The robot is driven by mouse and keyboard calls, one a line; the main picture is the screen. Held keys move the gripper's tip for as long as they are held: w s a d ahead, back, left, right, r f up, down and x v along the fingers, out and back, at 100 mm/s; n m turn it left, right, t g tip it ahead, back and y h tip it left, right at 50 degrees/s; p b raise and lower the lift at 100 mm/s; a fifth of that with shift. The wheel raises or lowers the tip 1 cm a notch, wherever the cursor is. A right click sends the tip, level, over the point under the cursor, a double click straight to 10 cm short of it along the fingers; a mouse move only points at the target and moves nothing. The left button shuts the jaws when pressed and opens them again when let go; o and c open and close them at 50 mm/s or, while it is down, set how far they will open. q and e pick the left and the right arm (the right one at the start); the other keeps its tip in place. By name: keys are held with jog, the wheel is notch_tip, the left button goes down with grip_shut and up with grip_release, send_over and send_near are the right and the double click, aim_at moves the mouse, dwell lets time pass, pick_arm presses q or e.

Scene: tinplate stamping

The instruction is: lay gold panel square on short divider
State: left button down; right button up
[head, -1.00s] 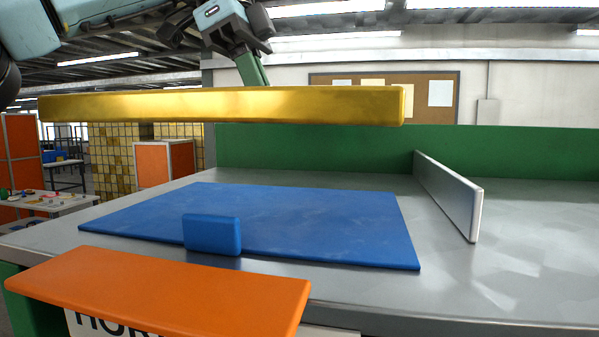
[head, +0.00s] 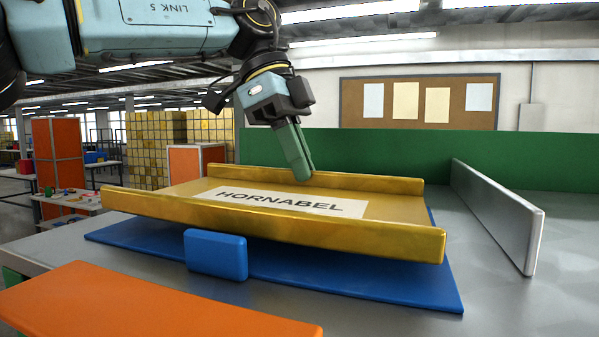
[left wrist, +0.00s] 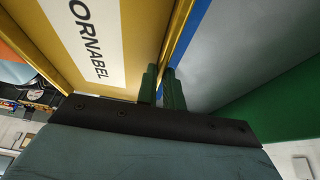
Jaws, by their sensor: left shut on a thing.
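The gold panel (head: 400,208) is a wide shallow piece with raised gold edges and a white HORNABEL label (head: 292,202). It hangs roughly level, slightly above the blue mat. My left gripper (head: 302,177) is shut on its far raised edge; the left wrist view shows the fingers (left wrist: 163,80) pinching that edge, with the label (left wrist: 92,40) beside them. A thin grey upright divider (head: 497,213) stands on the bench to the right, apart from the panel. I cannot tell whether this is the short divider. My right gripper is not in view.
The blue mat (head: 420,285) lies on the grey bench (head: 555,290). A small blue block (head: 216,255) stands at its front edge. An orange board (head: 150,305) is at front left. A green wall (head: 400,160) closes the back. The bench is clear around the divider.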

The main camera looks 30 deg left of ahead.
pick_arm(q)
jog(key=shift+f, duration=0.9)
jog(key=c, duration=1.5)
grip_release()
jog(key=shift+c, duration=0.2)
jog(key=shift+r, duration=0.1)
jog(key=v, duration=1.1)
jog(key=shift+a+r, duration=0.2)
jog(key=shift+r, duration=0.15)
